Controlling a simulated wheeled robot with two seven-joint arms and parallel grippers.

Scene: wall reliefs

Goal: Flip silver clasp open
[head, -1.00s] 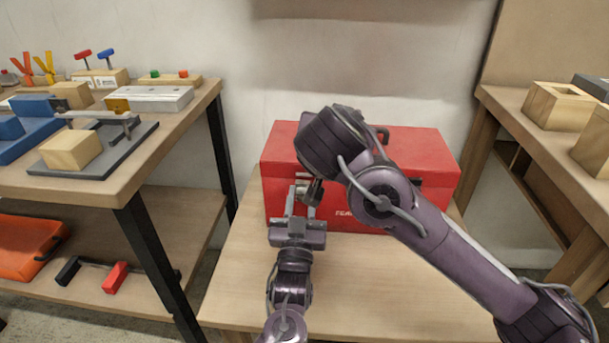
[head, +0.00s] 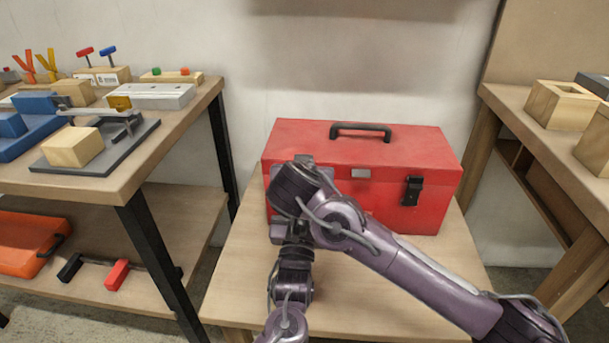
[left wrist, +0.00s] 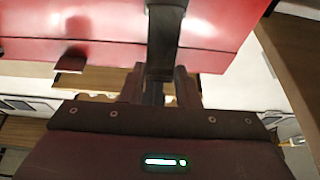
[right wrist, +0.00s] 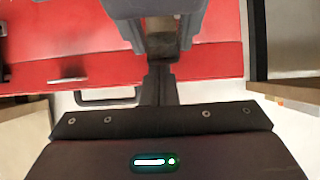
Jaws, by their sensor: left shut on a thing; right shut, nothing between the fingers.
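The red toolbox (head: 350,150) stands on the low table with its front towards me. A dark grey metal strap (left wrist: 165,35), seemingly the silver clasp, crosses the red face in the left wrist view. My left gripper (left wrist: 167,75) is shut on it at the toolbox's left front. In the head view my right wrist hides the clasp and both sets of fingertips. My right gripper (right wrist: 160,68) is shut and empty, above the left gripper and close to it, at the toolbox front. How far the clasp is turned cannot be told.
A black latch (head: 412,190) sits at the toolbox's right front, and a black handle (head: 361,127) on its lid. The low table (head: 400,265) is bare in front. A left bench (head: 175,115) holds several fixtures. A right bench (head: 510,100) holds wooden blocks.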

